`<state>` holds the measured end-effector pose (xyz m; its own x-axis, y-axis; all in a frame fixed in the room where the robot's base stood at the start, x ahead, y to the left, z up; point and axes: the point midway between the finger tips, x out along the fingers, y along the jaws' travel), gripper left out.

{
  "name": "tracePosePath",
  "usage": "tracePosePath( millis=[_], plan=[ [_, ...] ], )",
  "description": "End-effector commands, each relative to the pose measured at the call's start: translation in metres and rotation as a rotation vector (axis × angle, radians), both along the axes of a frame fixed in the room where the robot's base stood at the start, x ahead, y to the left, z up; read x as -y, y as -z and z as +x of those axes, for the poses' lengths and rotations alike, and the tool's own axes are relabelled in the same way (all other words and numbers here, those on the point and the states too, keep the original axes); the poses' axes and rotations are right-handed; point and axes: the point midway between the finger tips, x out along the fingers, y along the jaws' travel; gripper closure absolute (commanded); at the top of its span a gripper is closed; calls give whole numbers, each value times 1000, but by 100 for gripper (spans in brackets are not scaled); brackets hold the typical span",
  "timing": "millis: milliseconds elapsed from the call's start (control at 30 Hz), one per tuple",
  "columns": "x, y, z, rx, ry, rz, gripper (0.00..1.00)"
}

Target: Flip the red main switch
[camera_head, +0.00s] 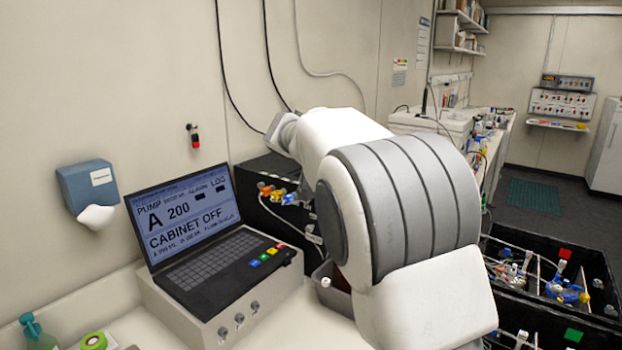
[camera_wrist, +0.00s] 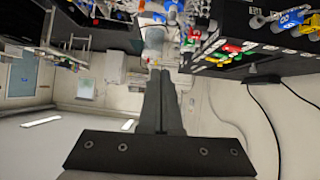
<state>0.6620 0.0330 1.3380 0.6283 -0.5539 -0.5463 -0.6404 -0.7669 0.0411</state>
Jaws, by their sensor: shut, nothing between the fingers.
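A small red and black fitting (camera_head: 194,137) is on the wall above the laptop; I cannot tell if it is the red main switch. No other clear main switch shows in the head view, where my arm covers the middle. My gripper (camera_wrist: 161,73) shows in the wrist view with its two dark fingers together, shut and empty. In the head view it is hidden behind my arm. The laptop (camera_head: 215,262) shows "CABINET OFF" and "PUMP A 200" on its screen.
A black box (camera_head: 262,218) with coloured connectors stands right of the laptop. A blue dispenser (camera_head: 88,186) hangs on the left wall. Black crates (camera_head: 598,262) with bottles and tubing are at right. Dark cables (camera_wrist: 262,128) run along the wall. Floor is open near the green mat (camera_head: 533,196).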

Motion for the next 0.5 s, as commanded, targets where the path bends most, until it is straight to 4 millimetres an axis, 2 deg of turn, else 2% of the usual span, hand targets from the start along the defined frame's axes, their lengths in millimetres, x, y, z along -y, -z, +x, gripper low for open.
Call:
tracePosePath(
  millis=[33,200,300,500],
  plan=[
    [-13,4,14,32,1,-17,100],
    [-53,7,52,165,10,-55,100],
    [-76,10,69,235,5,-70,100],
    [-109,14,86,333,-11,-83,100]
  ],
)
